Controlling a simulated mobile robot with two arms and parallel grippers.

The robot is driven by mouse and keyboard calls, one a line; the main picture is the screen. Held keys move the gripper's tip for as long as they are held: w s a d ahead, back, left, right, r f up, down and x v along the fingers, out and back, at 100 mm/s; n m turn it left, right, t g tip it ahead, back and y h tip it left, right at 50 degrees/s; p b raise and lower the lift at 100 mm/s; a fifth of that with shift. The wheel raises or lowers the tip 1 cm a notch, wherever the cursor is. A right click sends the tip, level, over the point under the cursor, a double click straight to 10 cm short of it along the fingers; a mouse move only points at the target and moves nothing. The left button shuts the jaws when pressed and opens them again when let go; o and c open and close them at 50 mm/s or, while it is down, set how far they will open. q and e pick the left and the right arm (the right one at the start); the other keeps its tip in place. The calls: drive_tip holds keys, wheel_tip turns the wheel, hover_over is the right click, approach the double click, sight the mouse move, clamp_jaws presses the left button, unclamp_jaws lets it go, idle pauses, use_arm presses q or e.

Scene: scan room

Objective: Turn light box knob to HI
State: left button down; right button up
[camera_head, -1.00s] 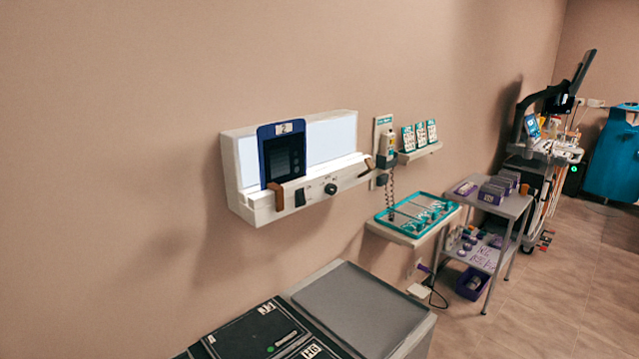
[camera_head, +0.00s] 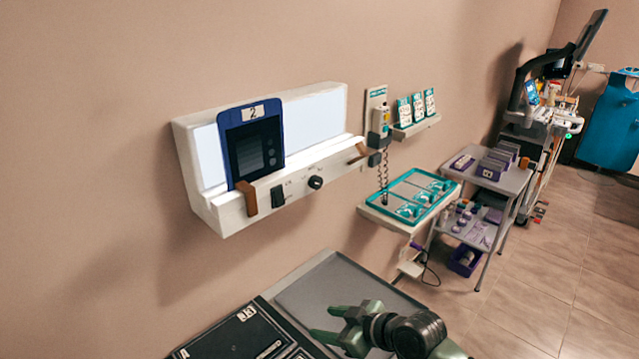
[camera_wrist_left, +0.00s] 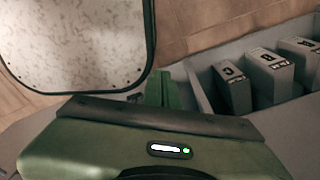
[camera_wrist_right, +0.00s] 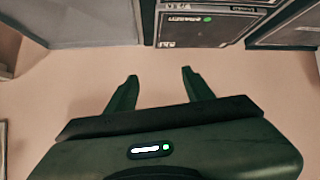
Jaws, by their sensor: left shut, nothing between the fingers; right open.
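The light box (camera_head: 225,205) is a white wall unit with lit panels, at the middle left in the head view. Its black round knob (camera_head: 315,182) sits on the front face; its setting is too small to read. A black rocker switch (camera_head: 278,195) is to its left. My right gripper (camera_head: 324,323) is open and empty, low in the head view, over the grey top below the light box and apart from it. Its two fingers also show in the right wrist view (camera_wrist_right: 159,78). My left gripper (camera_wrist_left: 171,90) is shut and empty in the left wrist view; the head view does not show it.
A blue-framed film marked 2 (camera_head: 252,145) stands on the light box. Brown clips (camera_head: 247,198) are at its front edge. Right of it are a corded wall device (camera_head: 381,120), a teal tray shelf (camera_head: 400,215) and a grey cart (camera_head: 512,180). A grey cabinet top (camera_head: 345,285) lies below.

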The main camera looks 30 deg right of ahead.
drive_tip(key=w+d+r+t, duration=0.2)
drive_tip(key=w+d+r, duration=0.15)
drive_tip(key=r, duration=0.25)
drive_tip(key=w+d+r+t, duration=0.2)
drive_tip(key=w+r, duration=0.2)
drive_tip(key=r, duration=0.3)
drive_tip(key=t+y, duration=0.1)
drive_tip(key=t, duration=0.2)
approach(319, 184)
drive_tip(key=shift+n, duration=0.3)
drive_tip(key=p+x, duration=0.1)
drive_tip(key=x, duration=0.2)
drive_tip(key=p+x, duration=0.2)
drive_tip(key=x, duration=0.2)
drive_tip(key=shift+w+r, duration=0.1)
drive_tip(key=shift+r, duration=0.1)
drive_tip(key=shift+w+a+f, duration=0.1)
drive_tip(key=shift+w+a, duration=0.15)
drive_tip(key=shift+w, duration=0.3)
use_arm(q)
drive_tip(key=r, duration=0.1)
drive_tip(key=w+r, duration=0.1)
drive_tip(key=r, duration=0.1)
drive_tip(key=shift+d+r, duration=0.2)
drive_tip(key=shift+r, duration=0.05)
drive_tip(key=shift+s, duration=0.1)
use_arm(e)
clamp_jaws()
